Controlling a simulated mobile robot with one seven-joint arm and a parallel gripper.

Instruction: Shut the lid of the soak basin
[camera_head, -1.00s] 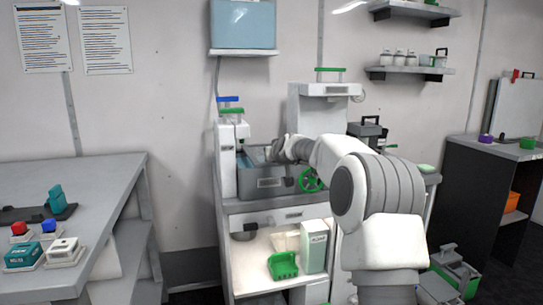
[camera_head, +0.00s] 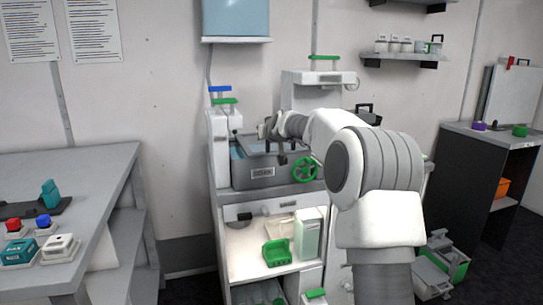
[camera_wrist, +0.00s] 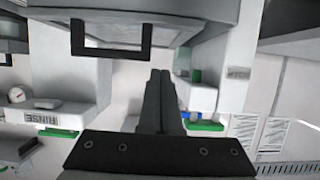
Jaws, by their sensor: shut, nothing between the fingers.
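The soak basin (camera_head: 240,176) is a grey box with a label on its front, standing on the counter of the white unit. A grey lid panel (camera_head: 256,146) lies over it, and a strip of blue shows at the basin's left side. I cannot tell whether the lid is fully down. A grey panel with a black bar handle, apparently the lid (camera_wrist: 60,30), fills the top of the wrist view. My gripper (camera_head: 270,133) is shut and empty above the basin; its fingers (camera_wrist: 162,76) point toward the back wall, close to the handle. Contact cannot be told.
A white dispenser (camera_head: 219,150) with blue and green tops stands left. A white column (camera_head: 300,95) rises behind. A green tray (camera_head: 277,252) sits on the shelf below. A grey bench (camera_head: 85,165) stands at left.

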